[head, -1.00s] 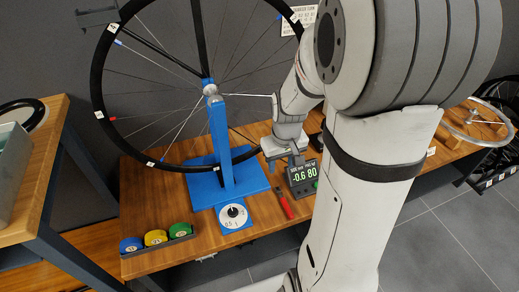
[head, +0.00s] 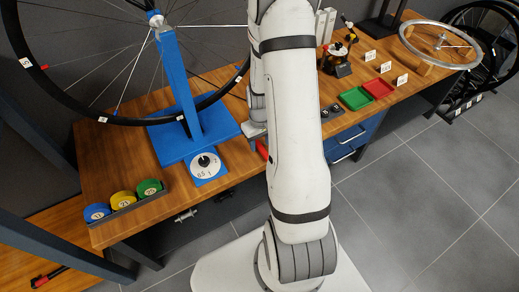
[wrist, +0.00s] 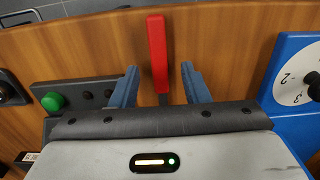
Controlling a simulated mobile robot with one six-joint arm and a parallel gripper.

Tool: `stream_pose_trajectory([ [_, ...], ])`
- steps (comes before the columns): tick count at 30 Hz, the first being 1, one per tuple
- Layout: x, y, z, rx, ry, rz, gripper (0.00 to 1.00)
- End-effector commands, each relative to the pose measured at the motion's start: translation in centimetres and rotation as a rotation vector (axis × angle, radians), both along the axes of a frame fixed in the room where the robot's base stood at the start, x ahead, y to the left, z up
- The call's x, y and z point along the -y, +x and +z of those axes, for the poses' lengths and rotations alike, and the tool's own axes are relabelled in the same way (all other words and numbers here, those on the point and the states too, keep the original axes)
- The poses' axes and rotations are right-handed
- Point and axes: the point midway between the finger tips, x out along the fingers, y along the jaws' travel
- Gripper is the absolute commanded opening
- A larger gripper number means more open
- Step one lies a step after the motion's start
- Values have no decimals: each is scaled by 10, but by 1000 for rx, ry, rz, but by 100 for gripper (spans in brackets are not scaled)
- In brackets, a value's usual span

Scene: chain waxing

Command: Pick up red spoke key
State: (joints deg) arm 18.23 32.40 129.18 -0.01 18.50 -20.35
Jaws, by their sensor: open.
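The red spoke key (wrist: 157,45), a red bar handle on a short dark shaft, lies on the wooden bench in the wrist view. My gripper (wrist: 159,72) is open, with one blue-grey finger on each side of the key. Gaps show between the fingers and the key. The shaft's far end is hidden by the gripper body. In the head view, only a small red part of the key (head: 262,149) shows beside my arm, and my gripper is mostly hidden behind the arm.
A blue truing stand (head: 180,95) holding a wheel and a white dial (head: 206,165) stand left of my gripper. A dark box with a green button (wrist: 52,101) is close by in the wrist view. A tray of coloured discs (head: 124,207) sits at the bench's left end.

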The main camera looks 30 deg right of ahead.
Motion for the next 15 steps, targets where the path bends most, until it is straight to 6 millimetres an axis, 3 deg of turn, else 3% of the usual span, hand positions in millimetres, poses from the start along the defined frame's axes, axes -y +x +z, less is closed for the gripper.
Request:
stream_pose_trajectory([
  [3, 0, 0, -11, 1, 0, -1, 42],
  [11, 0, 0, -12, 1, 0, -1, 41],
  [15, 1, 0, -11, 1, 0, -2, 30],
])
